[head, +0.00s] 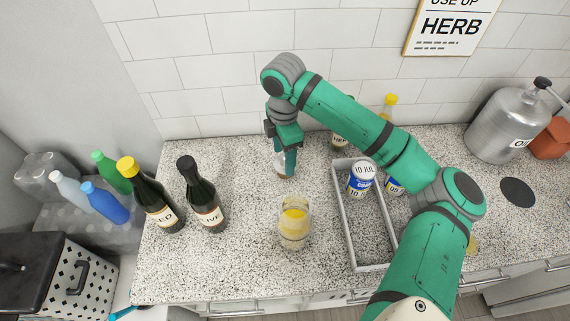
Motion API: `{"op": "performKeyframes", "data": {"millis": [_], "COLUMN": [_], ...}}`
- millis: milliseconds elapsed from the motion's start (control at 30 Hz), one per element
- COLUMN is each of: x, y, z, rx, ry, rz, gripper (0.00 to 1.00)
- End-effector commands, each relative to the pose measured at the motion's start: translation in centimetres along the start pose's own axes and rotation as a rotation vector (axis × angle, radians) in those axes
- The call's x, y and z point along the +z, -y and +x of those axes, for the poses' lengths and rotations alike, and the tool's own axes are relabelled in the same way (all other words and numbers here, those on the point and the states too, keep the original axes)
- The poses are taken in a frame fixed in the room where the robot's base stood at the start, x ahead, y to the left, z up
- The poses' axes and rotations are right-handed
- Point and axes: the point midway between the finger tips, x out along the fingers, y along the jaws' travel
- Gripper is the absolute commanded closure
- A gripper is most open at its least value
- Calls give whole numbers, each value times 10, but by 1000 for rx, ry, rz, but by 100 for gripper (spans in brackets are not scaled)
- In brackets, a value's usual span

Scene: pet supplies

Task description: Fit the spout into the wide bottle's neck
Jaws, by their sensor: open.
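My gripper (286,163) points down over the counter near the back wall, with its jaws open. A small pale and brownish thing (284,174) shows at its fingertips, mostly hidden by them. It may be the spout, but I cannot tell, nor whether the fingers touch it. Two dark bottles stand upright at the left: one with a yellow top (157,200) and a pale label, one with a black top (202,200) and a pale label. I cannot tell for sure which is the wide bottle. My gripper is to the right of both, apart from them.
A glass jar with yellow contents (294,222) stands near the front. A grey tray (348,228) holds a blue-and-white can (361,179). More bottles are partly behind my arm. A steel canister (500,126) stands right. The counter (245,205) between bottles and jar is clear.

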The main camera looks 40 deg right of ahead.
Motion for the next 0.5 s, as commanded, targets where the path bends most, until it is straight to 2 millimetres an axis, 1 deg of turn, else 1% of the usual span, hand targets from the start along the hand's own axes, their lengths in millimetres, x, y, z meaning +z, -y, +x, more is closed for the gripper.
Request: {"op": "performKeyframes", "data": {"millis": [200, 300, 400, 500], "x": [5, 5, 5, 5], "y": [-1, -1, -1, -1], "z": [30, 41, 47, 48], "rx": [-3, -1, -1, 0], "ry": [1, 1, 1, 1], "rz": [1, 0, 0, 0], "gripper": [40, 40, 40, 40]}}
